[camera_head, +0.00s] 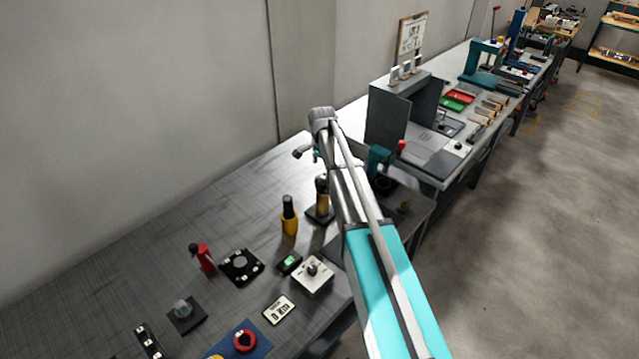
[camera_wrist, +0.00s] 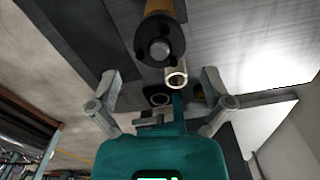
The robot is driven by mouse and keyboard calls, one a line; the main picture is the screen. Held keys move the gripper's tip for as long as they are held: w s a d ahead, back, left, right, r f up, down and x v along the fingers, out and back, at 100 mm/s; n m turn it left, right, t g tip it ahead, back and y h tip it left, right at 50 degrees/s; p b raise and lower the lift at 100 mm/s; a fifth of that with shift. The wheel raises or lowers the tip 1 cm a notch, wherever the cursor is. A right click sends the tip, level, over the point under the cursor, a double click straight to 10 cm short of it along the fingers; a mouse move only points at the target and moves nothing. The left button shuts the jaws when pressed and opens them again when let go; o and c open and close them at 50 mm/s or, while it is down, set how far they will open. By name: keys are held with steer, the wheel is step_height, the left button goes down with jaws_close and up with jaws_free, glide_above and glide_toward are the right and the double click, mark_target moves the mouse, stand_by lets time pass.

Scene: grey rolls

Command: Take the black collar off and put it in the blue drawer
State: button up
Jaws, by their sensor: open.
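A black round collar (camera_wrist: 146,42) shows at the top middle of the wrist view, around a grey round end and in front of an amber cylinder (camera_wrist: 160,6). In the head view an amber cylinder with a dark top (camera_head: 321,190) stands upright on a black base beside my arm; I cannot tell whether it carries the collar. My gripper (camera_wrist: 160,78) is open, its two fingers wide apart, with nothing held between them. The collar appears beyond the fingertips, apart from them. I cannot make out a blue drawer.
A pale hollow tube (camera_wrist: 176,78) shows just below the collar. On the grey bench (camera_head: 130,240) are a yellow bottle (camera_head: 289,222), a red canister (camera_head: 203,258) and a blue mat (camera_head: 262,348). A grey screen (camera_head: 386,118) stands beyond my arm.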

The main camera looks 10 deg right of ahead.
mark_target(323, 177)
steer(key=shift+d+f+b, duration=0.15)
steer(key=shift+f+b, duration=2.35)
steer(key=shift+f, duration=0.05)
steer(key=c, duration=1.1)
steer(key=shift+r, duration=0.15)
step_height(323, 177, up, 3)
steer(key=p, duration=0.3)
steer(key=shift+f, duration=0.2)
steer(key=s+r+p, duration=1)
steer(key=s, duration=0.4)
steer(key=shift+d, duration=0.25)
